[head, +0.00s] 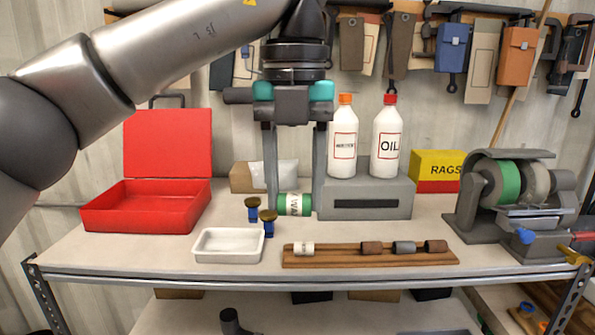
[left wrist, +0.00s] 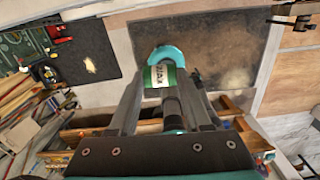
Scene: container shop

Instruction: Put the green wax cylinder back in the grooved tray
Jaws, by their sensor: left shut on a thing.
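The green wax cylinder (head: 292,204), with a white label reading WAX, lies sideways between the fingers of my left gripper (head: 295,206). The gripper points down and is shut on it. Whether the cylinder touches the bench cannot be told. In the left wrist view the cylinder (left wrist: 163,76) shows between the fingertips (left wrist: 160,82). The grooved tray (head: 370,262) is a long brown wooden strip near the bench's front edge, in front and to the right of the gripper. It holds a whitish cylinder (head: 304,249) at its left, then a gap, then brown and grey cylinders. My right gripper is out of view.
A white tray (head: 229,258) and two blue-and-brown knobbed pieces (head: 252,210) stand left of the grooved tray. A grey block (head: 365,209) with two bottles is just right of the gripper. An open red case (head: 146,218) is left; a bench grinder (head: 510,220) is right.

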